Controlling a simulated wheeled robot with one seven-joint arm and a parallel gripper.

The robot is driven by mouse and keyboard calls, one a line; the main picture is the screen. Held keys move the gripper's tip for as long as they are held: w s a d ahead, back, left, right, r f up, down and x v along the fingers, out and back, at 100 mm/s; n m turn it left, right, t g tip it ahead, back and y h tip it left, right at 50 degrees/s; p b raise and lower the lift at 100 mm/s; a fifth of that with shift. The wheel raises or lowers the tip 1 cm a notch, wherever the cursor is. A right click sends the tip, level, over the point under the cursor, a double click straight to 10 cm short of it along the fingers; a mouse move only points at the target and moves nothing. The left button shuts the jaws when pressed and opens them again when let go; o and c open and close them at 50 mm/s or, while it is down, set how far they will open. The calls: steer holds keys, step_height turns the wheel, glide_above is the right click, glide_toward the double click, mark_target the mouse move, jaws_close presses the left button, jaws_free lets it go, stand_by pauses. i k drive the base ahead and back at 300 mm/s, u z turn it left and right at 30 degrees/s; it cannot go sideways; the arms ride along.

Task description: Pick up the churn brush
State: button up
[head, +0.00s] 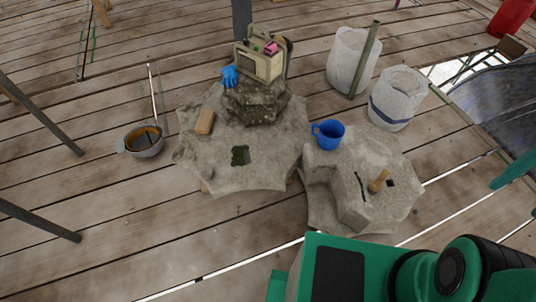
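A short tan object like a wooden handle (377,182) lies on the right-hand stone block, beside a small dark square. It looks like the churn brush, but it is too small to make out bristles. The stone block (345,205) under it is pale grey and rough. The fingers of my gripper are not in view. Only green and black parts of my own body show at the bottom right, nearer the camera than the stone.
A tan block (205,122), a blue glove (229,77) and a beige box (260,66) rest on the left stone. Two white buckets (352,62) (397,98) stand behind; a grey bowl (147,150) sits left on open planks.

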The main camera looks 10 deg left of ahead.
mark_target(374, 186)
steer(key=k, duration=1.25)
steer(key=u, duration=0.45)
steer(key=i, duration=1.7)
steer(key=z, duration=0.6)
